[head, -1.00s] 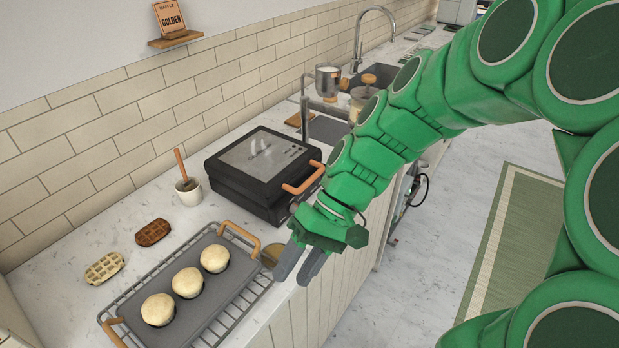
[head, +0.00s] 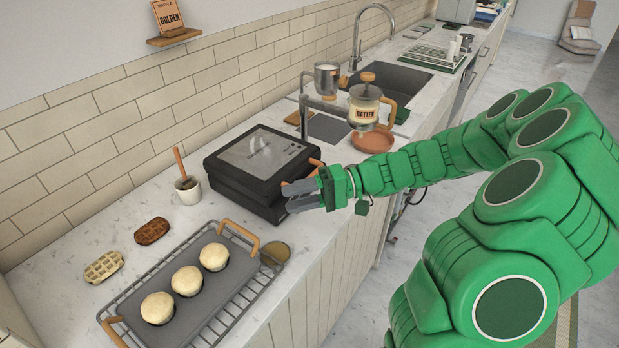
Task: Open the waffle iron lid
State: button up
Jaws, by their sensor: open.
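The waffle iron (head: 238,188) is a black box on the counter, and its lid (head: 262,152) is shut, with a grey panel on top. Its orange-brown handle (head: 316,163) sticks out at the front right, partly hidden behind my gripper. My gripper (head: 288,198) is open, with its grey fingers pointing left at the waffle iron's front, close to the handle. I cannot tell whether the fingers touch the handle or the body.
A wire rack with a grey tray (head: 215,288) of dough balls stands in front. Two waffles (head: 103,267) and a cup (head: 188,190) lie left.

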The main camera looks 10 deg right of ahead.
aim_at(310, 175)
jog(key=w+d+f+m+t, duration=0.1)
jog(key=w+d+f+t, duration=0.1)
jog(key=w+d+t, duration=0.1)
jog(key=w+d+f+m+t+y, duration=0.1)
jog(key=w+d+f+m+t, duration=0.1)
jog(key=d, duration=0.3)
jog(key=w+d+f+m+t, duration=0.1)
jog(key=w+d+f+t, duration=0.2)
jog(key=w+d, duration=0.1)
jog(key=shift+w+f+m+t+y, duration=0.1)
jog(key=shift+w+m+t+y, duration=0.2)
jog(key=shift+y, duration=0.1)
jog(key=shift+x, duration=3.95)
grip_shut()
